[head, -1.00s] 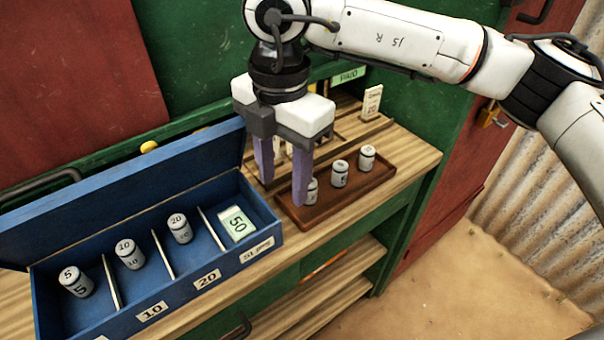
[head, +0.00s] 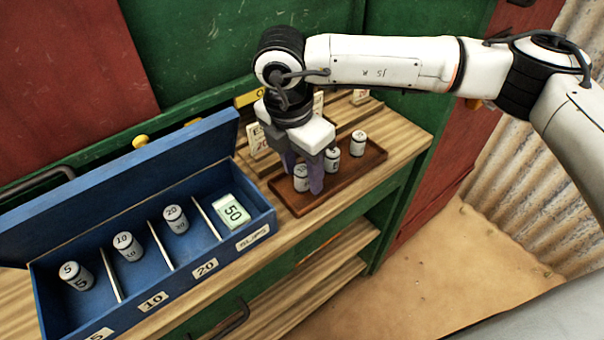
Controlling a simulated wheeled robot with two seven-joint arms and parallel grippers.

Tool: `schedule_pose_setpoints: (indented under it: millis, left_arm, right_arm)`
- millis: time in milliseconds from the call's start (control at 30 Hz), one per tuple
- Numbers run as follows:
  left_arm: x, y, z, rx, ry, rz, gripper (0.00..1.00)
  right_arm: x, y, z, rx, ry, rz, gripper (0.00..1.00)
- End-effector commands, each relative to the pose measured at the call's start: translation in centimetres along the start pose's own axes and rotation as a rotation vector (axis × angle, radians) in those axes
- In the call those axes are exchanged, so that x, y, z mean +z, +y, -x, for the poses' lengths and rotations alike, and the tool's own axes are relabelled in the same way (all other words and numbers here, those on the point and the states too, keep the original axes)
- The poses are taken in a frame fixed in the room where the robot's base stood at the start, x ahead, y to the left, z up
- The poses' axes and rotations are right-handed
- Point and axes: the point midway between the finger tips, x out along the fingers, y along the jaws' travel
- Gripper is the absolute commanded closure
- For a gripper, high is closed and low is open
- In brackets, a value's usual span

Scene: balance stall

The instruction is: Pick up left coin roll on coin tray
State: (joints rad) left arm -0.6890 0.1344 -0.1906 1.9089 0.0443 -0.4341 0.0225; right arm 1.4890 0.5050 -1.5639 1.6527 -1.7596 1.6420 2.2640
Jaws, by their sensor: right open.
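Three white coin rolls stand upright in a row on the brown coin tray (head: 345,188). The left coin roll (head: 300,184) is at the tray's left end. The middle coin roll (head: 333,164) and the right coin roll (head: 358,144) stand farther along it. My right gripper (head: 302,180) points down over the left coin roll, open, with one purple finger to its left and the other to its right. The right finger is close to the middle roll. I cannot tell whether the fingers touch the left roll. My left gripper is out of view.
An open blue box (head: 255,231) with dividers stands left of the tray, holding several coin rolls and a green slip bundle (head: 232,211). Small price cards (head: 259,140) stand behind the tray. The wooden counter's front edge (head: 345,201) is close to the tray.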

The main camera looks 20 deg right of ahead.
Motion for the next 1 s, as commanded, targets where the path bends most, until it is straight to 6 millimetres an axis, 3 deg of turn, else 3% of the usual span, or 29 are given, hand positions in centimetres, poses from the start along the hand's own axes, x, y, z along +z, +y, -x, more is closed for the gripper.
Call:
schedule_pose_setpoints:
  millis: [233,500,833,1000]
  left_arm:
    - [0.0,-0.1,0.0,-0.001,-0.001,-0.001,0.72]
    - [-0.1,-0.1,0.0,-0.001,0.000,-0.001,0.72]
    - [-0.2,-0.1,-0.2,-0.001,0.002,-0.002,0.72]
    - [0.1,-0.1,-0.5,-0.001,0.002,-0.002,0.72]
  right_arm:
    - [0.0,0.0,-0.3,0.002,0.001,0.000,0.55]
    - [0.0,0.0,-0.2,0.001,0.001,0.000,0.99]
    - [0.1,0.1,0.2,0.004,0.001,0.000,1.00]
    - [0.4,0.2,2.8,0.008,0.001,0.000,1.00]
